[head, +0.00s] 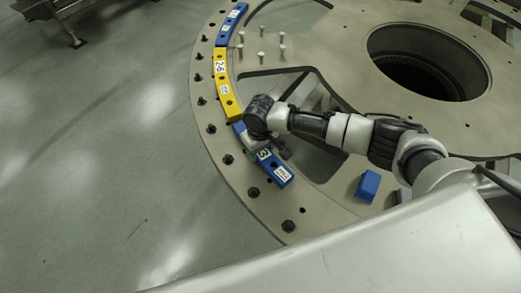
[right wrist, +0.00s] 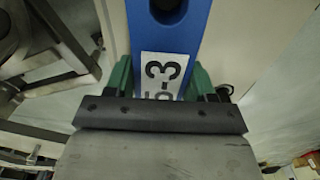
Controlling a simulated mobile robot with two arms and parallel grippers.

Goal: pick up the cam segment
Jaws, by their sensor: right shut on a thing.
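The blue cam segment (head: 277,174) lies along the rim of the turret plate (head: 258,197), in line with the other segments. It carries white labels, one ending in "3". My right gripper (head: 259,145) comes down over its middle and hides part of it. In the right wrist view the blue segment (right wrist: 170,30) runs between the green fingertips (right wrist: 160,78), which are shut on its two sides. I cannot tell whether it is lifted off the plate. My left gripper is out of view.
A yellow segment (head: 225,88) and another blue segment (head: 232,24) continue the rim arc. Dark bolts (head: 254,192) line the outer edge. Several upright pins (head: 261,57) stand inside. A small blue block (head: 368,186) sits at right. The plate has a large round hole (head: 425,68).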

